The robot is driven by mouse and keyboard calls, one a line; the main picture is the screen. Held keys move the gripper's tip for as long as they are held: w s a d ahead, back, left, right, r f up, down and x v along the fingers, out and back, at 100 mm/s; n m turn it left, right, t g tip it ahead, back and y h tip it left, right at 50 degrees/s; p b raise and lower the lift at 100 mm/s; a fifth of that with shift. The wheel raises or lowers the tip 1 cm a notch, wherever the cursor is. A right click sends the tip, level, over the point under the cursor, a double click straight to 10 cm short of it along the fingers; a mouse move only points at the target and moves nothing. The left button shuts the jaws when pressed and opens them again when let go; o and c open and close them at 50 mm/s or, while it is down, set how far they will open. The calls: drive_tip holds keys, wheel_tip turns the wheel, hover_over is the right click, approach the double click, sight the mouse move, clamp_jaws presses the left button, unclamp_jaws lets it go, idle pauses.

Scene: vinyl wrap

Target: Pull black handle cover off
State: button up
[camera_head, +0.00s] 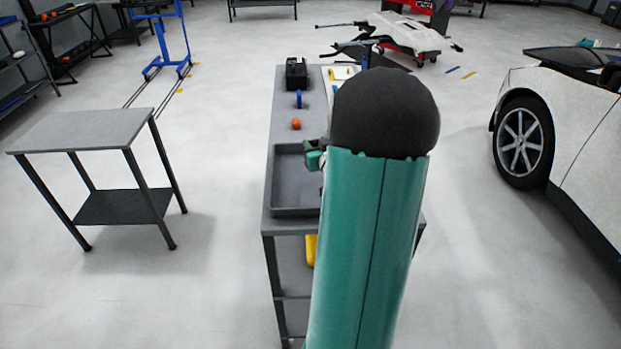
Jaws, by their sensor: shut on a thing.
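My teal arm rises through the middle of the view and its dark rounded joint hides much of what lies beyond. A small teal and dark part of my gripper (314,156) shows left of the arm, over the right side of the grey tray. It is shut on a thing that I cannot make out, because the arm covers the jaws. A small dark piece (321,191) shows at the tray's right side, partly behind the arm; I cannot tell what it is. I cannot pick out a black handle cover with certainty.
The grey workbench (270,232) carries the tray (297,211), an orange ball (296,124), a blue item (299,99) and a black box (296,74). A yellow object (310,250) is below. A side table (85,130) stands left, a white car (575,125) right. Floor between is clear.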

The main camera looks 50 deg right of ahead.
drive_tip(key=shift+w+f, duration=0.1)
drive_tip(key=shift+f, duration=1)
drive_tip(key=o, duration=1.2)
drive_tip(key=s+a+r, duration=0.3)
drive_tip(key=r, duration=0.1)
drive_tip(key=s+a+r, duration=0.3)
drive_tip(key=a+r, duration=0.1)
drive_tip(key=s+a+r, duration=0.3)
drive_tip(key=r, duration=0.2)
drive_tip(key=shift+s+a, duration=0.15)
drive_tip(key=shift+a, duration=0.2)
